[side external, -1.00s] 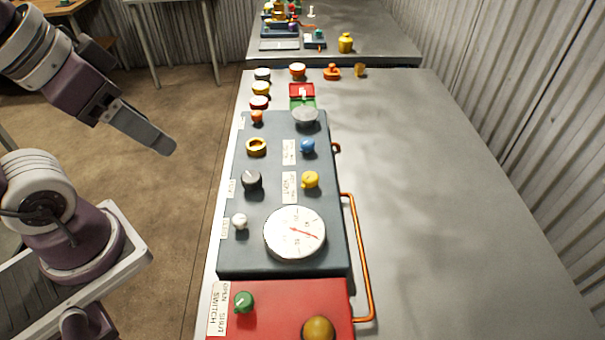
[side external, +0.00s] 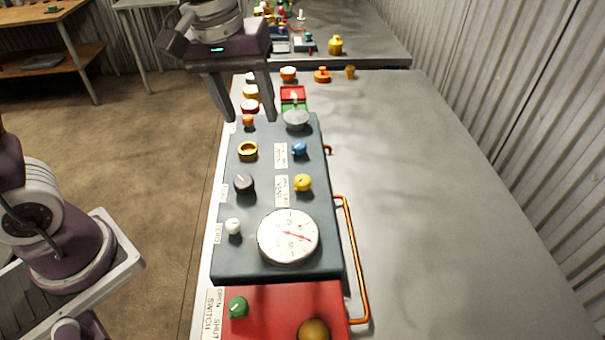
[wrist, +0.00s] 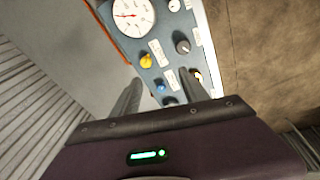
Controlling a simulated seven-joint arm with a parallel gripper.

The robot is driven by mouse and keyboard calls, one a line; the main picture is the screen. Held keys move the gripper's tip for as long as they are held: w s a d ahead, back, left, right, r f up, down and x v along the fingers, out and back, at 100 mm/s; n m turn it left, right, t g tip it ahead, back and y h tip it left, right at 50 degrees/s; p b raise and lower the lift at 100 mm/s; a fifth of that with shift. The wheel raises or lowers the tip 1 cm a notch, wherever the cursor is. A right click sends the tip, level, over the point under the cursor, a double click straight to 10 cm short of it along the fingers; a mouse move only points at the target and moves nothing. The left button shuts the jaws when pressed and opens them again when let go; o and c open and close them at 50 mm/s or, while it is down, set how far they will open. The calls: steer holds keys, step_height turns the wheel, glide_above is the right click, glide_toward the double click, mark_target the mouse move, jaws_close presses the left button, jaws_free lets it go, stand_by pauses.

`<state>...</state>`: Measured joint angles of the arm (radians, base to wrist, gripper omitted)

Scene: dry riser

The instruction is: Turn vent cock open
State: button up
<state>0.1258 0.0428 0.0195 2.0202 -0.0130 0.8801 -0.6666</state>
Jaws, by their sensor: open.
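The grey-blue panel (side external: 275,265) carries several knobs and a round white gauge (side external: 288,237). A yellow knob (side external: 303,183) sits beside a white label (side external: 281,190) that seems to read VENT. It also shows in the wrist view (wrist: 146,61). A blue knob (side external: 299,149) sits farther up, beside another label (side external: 281,155) too small to read. My gripper (side external: 249,114) points down, open and empty, over the far left part of the panel, apart from the yellow knob. In the wrist view its fingers (wrist: 158,92) are spread, with the blue knob showing between them.
A red box (side external: 270,298) with a green knob (side external: 237,307) stands in front. An orange pipe (side external: 352,260) runs along the right. The bench (side external: 430,200) farther right is clear.

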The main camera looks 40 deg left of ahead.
mark_target(303, 179)
steer(key=w+d+f+n, duration=0.1)
steer(key=w+f, duration=0.1)
steer(key=f, duration=0.2)
steer(key=w+d+f+n+g, duration=0.1)
steer(key=w+f, duration=0.2)
steer(key=w+d+f+n+g, duration=0.1)
steer(key=w+d+f+n, duration=0.1)
steer(key=w+f, duration=0.1)
steer(key=shift+w+f, duration=0.1)
steer(key=shift+f, duration=0.7)
step_height(303, 179, down, 7)
steer(key=shift+f, duration=0.1)
jaws_close()
